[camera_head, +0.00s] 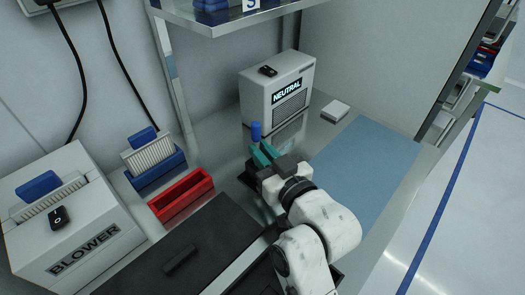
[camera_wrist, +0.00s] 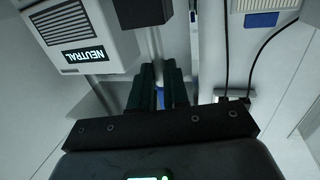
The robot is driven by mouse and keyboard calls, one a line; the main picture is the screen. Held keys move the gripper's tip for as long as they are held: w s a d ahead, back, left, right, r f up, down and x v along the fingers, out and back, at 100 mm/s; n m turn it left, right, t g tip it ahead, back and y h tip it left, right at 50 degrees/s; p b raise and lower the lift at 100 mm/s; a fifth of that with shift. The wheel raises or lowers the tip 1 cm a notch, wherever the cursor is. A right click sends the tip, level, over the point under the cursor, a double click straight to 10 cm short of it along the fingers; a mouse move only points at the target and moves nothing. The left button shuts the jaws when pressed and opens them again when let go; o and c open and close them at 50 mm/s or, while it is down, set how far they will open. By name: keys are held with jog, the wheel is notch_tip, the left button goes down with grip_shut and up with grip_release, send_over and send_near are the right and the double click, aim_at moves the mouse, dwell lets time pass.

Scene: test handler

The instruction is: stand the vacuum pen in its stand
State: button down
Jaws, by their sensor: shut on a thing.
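My gripper (camera_head: 263,153) has teal fingers and is shut on the vacuum pen, whose blue end (camera_head: 256,131) sticks up just beyond the fingertips. In the wrist view, a blue bit of the pen (camera_wrist: 160,98) shows between the dark fingers (camera_wrist: 160,88). The rest of the pen is hidden by the fingers. A small dark block (camera_head: 248,180), perhaps the stand, sits on the metal bench just below and left of the gripper. My gripper hides part of it, and I cannot tell whether the pen touches it.
The white NEUTRAL box (camera_head: 276,92) stands behind the gripper. A red open tray (camera_head: 181,195), a blue holder with a white brush (camera_head: 155,163) and the BLOWER box (camera_head: 70,220) are left. A dark lidded case (camera_head: 170,250) is in front. A blue mat (camera_head: 370,165) lies right. A shelf (camera_head: 225,20) overhangs.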

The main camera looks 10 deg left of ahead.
jog(key=shift+f, duration=0.25)
jog(key=c, duration=1)
grip_release()
jog(key=shift+c, duration=0.2)
notch_tip(320, 180, up, 3)
jog(key=shift+r, duration=0.15)
jog(key=s+d+r+p, duration=0.3)
jog(key=s+r+p, duration=0.2)
jog(key=s+r, duration=0.5)
jog(key=s, duration=0.3)
jog(key=shift+s+d+p, duration=0.25)
jog(key=shift+d+p, duration=0.1)
jog(key=shift+f, duration=0.1)
